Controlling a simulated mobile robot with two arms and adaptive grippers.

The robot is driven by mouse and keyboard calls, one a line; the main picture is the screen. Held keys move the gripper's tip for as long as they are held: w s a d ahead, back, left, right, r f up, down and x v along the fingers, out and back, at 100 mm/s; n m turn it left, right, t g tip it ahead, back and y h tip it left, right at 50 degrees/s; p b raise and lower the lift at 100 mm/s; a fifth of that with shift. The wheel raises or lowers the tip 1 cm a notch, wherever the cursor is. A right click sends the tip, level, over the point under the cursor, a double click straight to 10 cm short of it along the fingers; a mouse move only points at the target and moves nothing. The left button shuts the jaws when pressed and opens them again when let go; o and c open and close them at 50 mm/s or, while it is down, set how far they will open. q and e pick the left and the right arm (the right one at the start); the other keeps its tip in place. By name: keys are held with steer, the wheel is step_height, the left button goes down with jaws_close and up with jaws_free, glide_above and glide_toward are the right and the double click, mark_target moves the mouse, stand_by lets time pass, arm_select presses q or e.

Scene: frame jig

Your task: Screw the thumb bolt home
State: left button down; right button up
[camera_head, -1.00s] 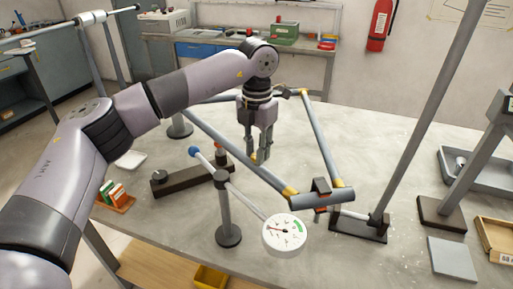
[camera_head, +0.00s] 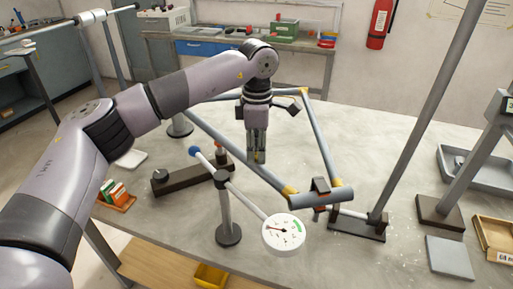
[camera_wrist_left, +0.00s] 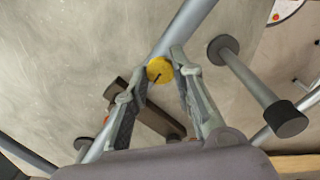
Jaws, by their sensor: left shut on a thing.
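The thumb bolt shows in the left wrist view as a round yellow head (camera_wrist_left: 160,69) with a dark line across it, against a grey tube of the frame. My left gripper (camera_head: 257,157) points down at the near-left tube of the bicycle-like tube frame (camera_head: 318,130). In the left wrist view my left gripper (camera_wrist_left: 165,75) has its fingertips on both sides of the yellow head and is shut on it. The fingers hide most of the bolt in the head view, and its thread is not visible. My right gripper is out of view.
A dial gauge (camera_head: 284,235) stands close in front of the frame, with a blue-tipped rod (camera_head: 195,151) on a post (camera_head: 226,205). A dark bar (camera_head: 187,179) lies at left. A slanted post (camera_head: 425,125) rises at right. Grey trays and plates lie at far right.

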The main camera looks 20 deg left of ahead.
arm_select(q)
steer(key=m, duration=0.4)
steer(key=shift+r+m, duration=0.2)
steer(key=shift+m, duration=2)
steer(key=shift+w, duration=0.1)
steer(key=c, duration=1.7)
jaws_free()
steer(key=o, duration=0.4)
steer(key=shift+f, duration=0.1)
steer(key=shift+c, duration=0.2)
step_height(320, 180, up, 12)
